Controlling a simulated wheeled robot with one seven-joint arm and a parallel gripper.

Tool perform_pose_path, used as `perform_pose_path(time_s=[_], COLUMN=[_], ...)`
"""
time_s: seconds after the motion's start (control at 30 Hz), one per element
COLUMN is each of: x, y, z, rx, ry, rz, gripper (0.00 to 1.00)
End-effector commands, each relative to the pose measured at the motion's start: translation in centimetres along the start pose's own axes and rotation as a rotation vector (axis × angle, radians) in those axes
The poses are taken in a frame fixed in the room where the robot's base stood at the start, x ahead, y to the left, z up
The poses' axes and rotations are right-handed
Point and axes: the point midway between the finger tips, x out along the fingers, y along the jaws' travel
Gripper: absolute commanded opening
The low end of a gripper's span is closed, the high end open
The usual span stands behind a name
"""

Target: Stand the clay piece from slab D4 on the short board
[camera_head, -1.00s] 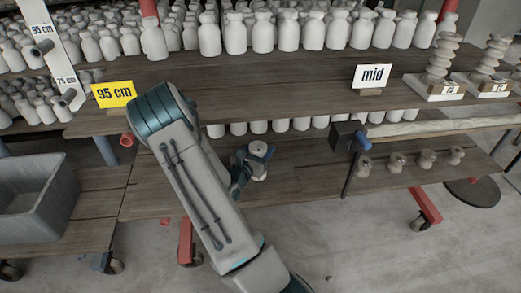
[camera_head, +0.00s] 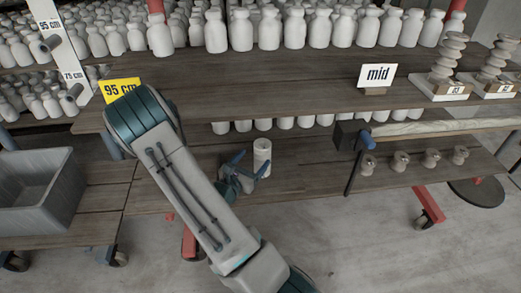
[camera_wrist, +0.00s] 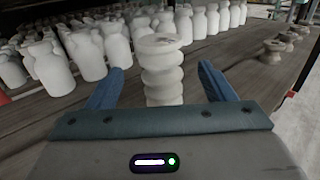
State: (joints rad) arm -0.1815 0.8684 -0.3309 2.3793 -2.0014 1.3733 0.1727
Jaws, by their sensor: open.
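A pale, ribbed clay piece (camera_head: 262,157) stands upright on the lower wooden shelf in the head view. In the wrist view the same clay piece (camera_wrist: 163,72) shows stacked rounded rings and a flat top; its foot is hidden behind my gripper's body. My gripper (camera_head: 252,164) is open and empty, low over the shelf, just in front of the piece and to its lower left. In the wrist view the piece appears between the two blue fingers, with gaps on both sides. I cannot tell which slab the piece came from, or which board is the short one.
Several white bottles stand behind the piece (camera_wrist: 115,48). Small spool-shaped pieces (camera_head: 400,161) stand to the right. A grey bin (camera_head: 40,200) is at left.

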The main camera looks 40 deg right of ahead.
Motion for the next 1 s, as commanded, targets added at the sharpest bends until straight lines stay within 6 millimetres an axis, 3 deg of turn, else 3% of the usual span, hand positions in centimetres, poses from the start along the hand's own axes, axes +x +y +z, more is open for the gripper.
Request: perform_pose_path(time_s=[0.2, 0.37, 0.53, 0.67, 0.8, 1.0], x=[-3.1, -3.7, -4.3, -5.9, -8.5, -13.4], y=[0.0, -0.7, -3.8, -6.9, -9.5, -11.1], z=[0.0, 0.8, 3.6, 5.5, 6.7, 7.7], rx=[0.0, 0.033, 0.186, 0.352, 0.54, 0.822], ry=[0.0, 0.004, 0.046, 0.117, 0.221, 0.41], rz=[0.001, -0.046, -0.256, -0.469, -0.682, -0.946], gripper=[0.76, 0.76, 0.76, 0.76, 0.76, 0.76])
